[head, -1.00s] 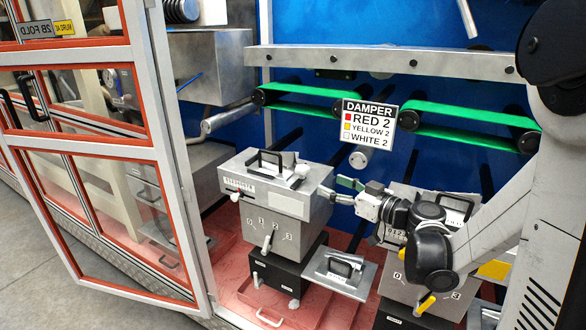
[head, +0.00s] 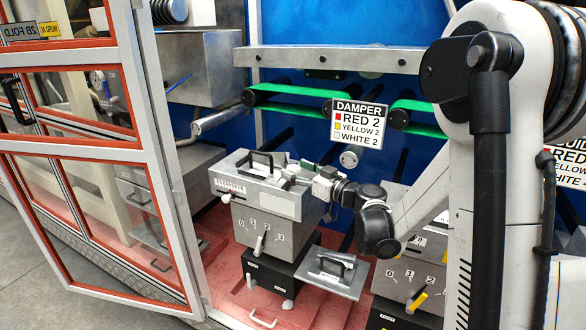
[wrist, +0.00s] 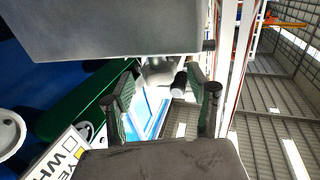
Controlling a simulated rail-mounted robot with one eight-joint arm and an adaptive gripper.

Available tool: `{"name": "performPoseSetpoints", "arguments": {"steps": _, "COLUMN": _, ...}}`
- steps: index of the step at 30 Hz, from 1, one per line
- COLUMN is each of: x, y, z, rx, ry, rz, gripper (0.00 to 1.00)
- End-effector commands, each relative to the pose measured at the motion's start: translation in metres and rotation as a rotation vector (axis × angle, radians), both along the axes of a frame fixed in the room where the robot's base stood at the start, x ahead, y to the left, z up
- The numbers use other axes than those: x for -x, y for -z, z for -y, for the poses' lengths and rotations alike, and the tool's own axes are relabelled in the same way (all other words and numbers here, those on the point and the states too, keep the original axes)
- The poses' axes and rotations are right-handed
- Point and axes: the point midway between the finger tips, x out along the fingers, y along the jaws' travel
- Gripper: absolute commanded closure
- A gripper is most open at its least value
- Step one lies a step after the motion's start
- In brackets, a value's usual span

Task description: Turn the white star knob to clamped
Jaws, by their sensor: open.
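A grey metal box (head: 262,232) with a black top handle and a 0-to-3 scale stands left of centre in the head view. A small white knob (head: 226,198) sticks out at its front left; I cannot tell whether it is star-shaped. My gripper (head: 289,174) is over the right end of the box top, with its green-padded fingers apart. The wrist view shows my gripper (wrist: 162,78) open, with a pale, dark-ended rounded part (wrist: 178,82) just beyond and between the fingers. I cannot tell if that part is the star knob. No clamped marking is readable.
An open red-framed door (head: 150,190) stands at left. A lower grey cover with a handle (head: 330,272) lies right of the box, near a second box (head: 408,272).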

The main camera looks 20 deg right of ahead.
Motion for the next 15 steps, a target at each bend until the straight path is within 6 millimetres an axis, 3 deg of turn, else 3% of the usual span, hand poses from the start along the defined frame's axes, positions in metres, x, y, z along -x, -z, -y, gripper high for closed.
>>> {"name": "performPoseSetpoints", "arguments": {"steps": 6, "x": -0.014, "y": 0.0, "z": -0.009, "rx": 0.0, "ry": 0.0, "rz": 0.0, "gripper": 0.46}}
{"name": "performPoseSetpoints", "arguments": {"steps": 15, "x": -0.015, "y": 0.0, "z": -0.009, "rx": 0.0, "ry": 0.0, "rz": 0.0, "gripper": 0.46}}
